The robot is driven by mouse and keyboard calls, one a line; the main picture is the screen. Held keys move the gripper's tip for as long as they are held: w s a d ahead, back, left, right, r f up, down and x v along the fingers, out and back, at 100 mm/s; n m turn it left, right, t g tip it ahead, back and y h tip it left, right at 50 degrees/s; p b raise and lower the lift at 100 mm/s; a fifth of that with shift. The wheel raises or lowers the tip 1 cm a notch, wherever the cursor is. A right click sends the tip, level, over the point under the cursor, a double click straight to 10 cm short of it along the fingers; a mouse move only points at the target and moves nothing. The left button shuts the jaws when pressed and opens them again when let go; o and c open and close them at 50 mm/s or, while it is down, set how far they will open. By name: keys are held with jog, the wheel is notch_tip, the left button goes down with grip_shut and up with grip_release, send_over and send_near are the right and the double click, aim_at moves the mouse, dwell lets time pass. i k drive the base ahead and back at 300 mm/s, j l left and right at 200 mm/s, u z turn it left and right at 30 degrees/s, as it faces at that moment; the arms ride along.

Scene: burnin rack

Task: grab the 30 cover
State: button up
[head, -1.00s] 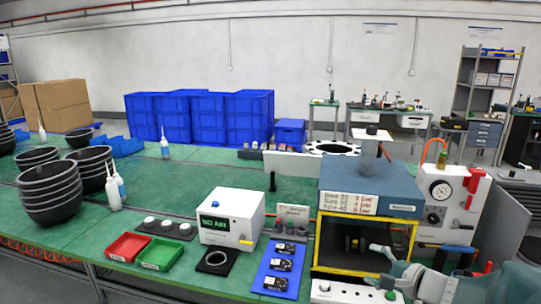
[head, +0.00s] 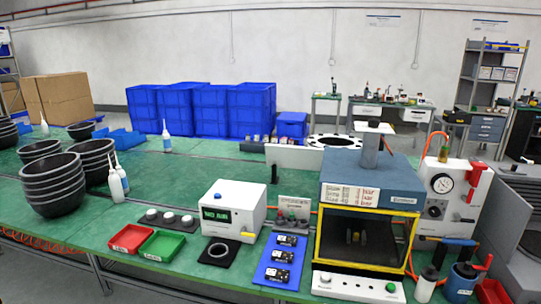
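I cannot make out a "30" mark on anything. Three round white-topped pieces (head: 168,219) sit in a row on a dark strip at the front left of the green bench. Small grey round pieces (head: 291,222) stand on another holder, behind the blue board (head: 268,272) with its black modules. A black ring-like piece on a dark square pad (head: 218,250) lies in front of the white box (head: 232,205). Which of these is the 30 cover, I cannot tell. My gripper is not in view.
The blue-topped press with a yellow frame (head: 321,245) stands at right, with a white button panel (head: 358,287) before it. Red (head: 131,238) and green (head: 162,246) trays lie front left. Stacked black bowls (head: 54,182) stand further left. Dark-topped bottles (head: 428,284) stand front right.

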aim_at(278, 256)
jog(key=i+j+z, duration=0.5)
jog(key=j, duration=0.15)
jog(key=i+j+z, duration=0.25)
jog(key=j, duration=0.15)
jog(key=j+z, duration=0.25)
jog(key=j, duration=0.15)
